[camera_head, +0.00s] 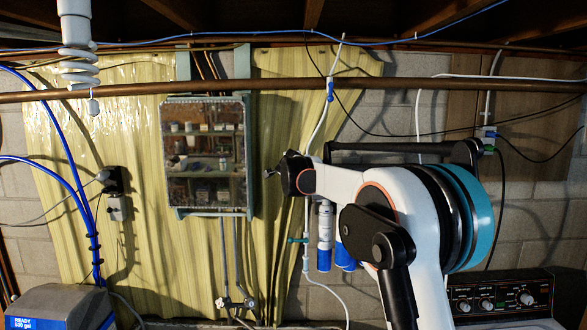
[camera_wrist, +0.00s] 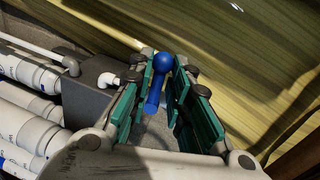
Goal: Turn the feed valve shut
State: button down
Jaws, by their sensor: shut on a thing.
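A blue lever with a round ball end (camera_wrist: 163,63), which looks like the feed valve's handle, stands between the fingers of my gripper (camera_wrist: 168,86) in the wrist view. The green finger pads are closed in on both sides of the lever, and the ball shows just past the fingertips. The valve body under the lever is hidden by my gripper. In the head view my white and black arm reaches toward the wall, and my gripper and this lever cannot be made out.
White cylinders (camera_wrist: 28,70) and a grey block (camera_wrist: 88,85) lie left of my gripper in the wrist view. A glass-fronted cabinet (camera_head: 208,155) hangs on yellow sheeting (camera_head: 75,120). A copper pipe (camera_head: 440,84) crosses the wall, and a control panel (camera_head: 500,294) stands lower right.

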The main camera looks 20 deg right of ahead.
jog(key=shift+r+m, duration=0.2)
jog(key=shift+m, duration=0.2)
dwell(0.3)
jog(key=c, duration=1.6)
grip_release()
jog(key=shift+c, duration=0.2)
jog(key=shift+s, duration=0.1)
jog(key=v, duration=1.1)
jog(key=shift+s+r, duration=0.2)
jog(key=shift+s, duration=0.2)
